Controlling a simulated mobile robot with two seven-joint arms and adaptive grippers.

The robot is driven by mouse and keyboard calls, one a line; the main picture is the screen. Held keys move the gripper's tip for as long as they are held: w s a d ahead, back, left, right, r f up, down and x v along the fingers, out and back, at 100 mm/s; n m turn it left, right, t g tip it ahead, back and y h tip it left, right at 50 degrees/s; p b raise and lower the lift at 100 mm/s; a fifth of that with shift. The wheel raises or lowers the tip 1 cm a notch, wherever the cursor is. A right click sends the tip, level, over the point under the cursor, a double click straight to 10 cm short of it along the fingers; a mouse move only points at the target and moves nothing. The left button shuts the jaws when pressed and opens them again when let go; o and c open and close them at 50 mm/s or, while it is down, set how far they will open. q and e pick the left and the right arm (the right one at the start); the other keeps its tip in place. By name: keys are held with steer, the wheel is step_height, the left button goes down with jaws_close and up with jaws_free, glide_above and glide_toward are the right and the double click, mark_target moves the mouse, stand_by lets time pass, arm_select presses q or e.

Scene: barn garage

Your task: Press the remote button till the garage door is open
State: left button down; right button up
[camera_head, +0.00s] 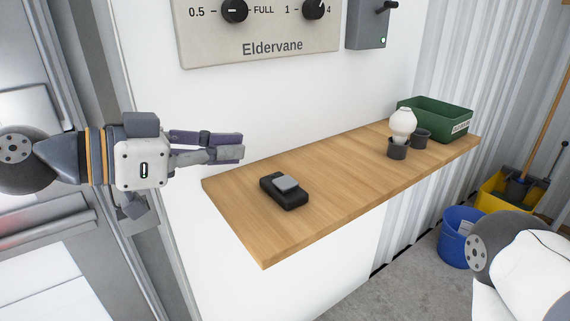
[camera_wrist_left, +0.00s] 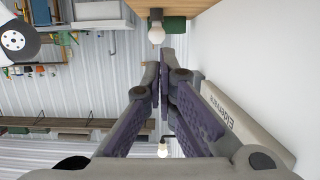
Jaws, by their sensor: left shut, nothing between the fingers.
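A small black remote (camera_head: 284,191) with a raised grey button (camera_head: 286,184) lies on the wooden shelf (camera_head: 235,225), near its left end. My left gripper (camera_head: 241,148) is shut and empty. In the head view it appears up and to the left of the remote, by the shelf's left corner, apart from the remote. In the left wrist view the shut fingers (camera_wrist_left: 165,75) meet near the middle, and the remote does not show. My right gripper is not in view. The garage door cannot be made out for certain.
A white bulb in a dark holder (camera_head: 403,125), a dark cup (camera_head: 421,138) and a green bin (camera_head: 437,118) stand at the shelf's far end. An Eldervane panel (camera_head: 262,35) with knobs is on the wall above. Blue (camera_head: 458,240) and yellow (camera_head: 500,195) buckets stand on the floor.

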arm_select(q)
steer(key=a, duration=0.2)
steer(key=b, duration=0.1)
glide_above(285, 182)
steer(key=s+a, duration=0.1)
step_height(285, 182, down, 3)
steer(key=shift+a+r, duration=0.1)
steer(key=shift+r, duration=0.05)
step_height(285, 182, down, 3)
steer(key=shift+r, duration=0.2)
steer(key=shift+f+b, duration=0.3)
steer(key=shift+f, duration=0.25)
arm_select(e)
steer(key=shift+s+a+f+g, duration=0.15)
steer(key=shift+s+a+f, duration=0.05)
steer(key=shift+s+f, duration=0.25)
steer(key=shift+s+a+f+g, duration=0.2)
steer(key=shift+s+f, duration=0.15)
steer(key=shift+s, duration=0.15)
